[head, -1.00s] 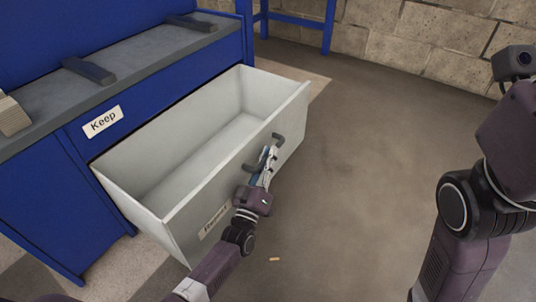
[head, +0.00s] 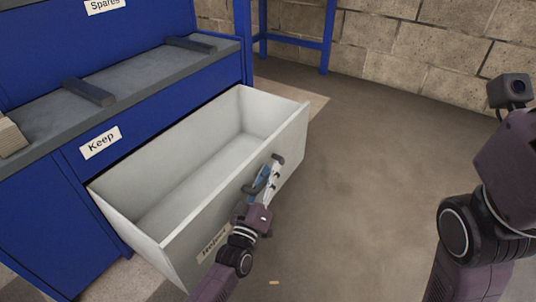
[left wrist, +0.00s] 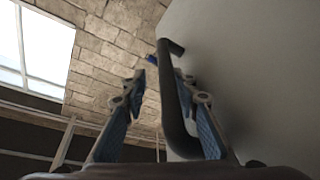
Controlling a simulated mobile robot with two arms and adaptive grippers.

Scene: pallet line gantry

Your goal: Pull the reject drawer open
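The reject drawer (head: 182,247) is a pale grey box standing well out of the blue cabinet, empty inside. Its front carries a label (head: 212,245), partly covered by my left arm, and a dark bar handle (head: 277,160). My left gripper (head: 268,178) is at the handle. In the left wrist view the handle (left wrist: 168,85) runs between the two spread fingers (left wrist: 160,115), closer to the right finger, with a clear gap to the left one. My right arm shows at the right, but its gripper is out of view.
The blue cabinet has a "Keep" drawer (head: 75,160) and a grey top with dark blocks (head: 88,92) on it. A "Spares" label (head: 103,5) is above. A blue frame (head: 297,42) stands by the block wall.

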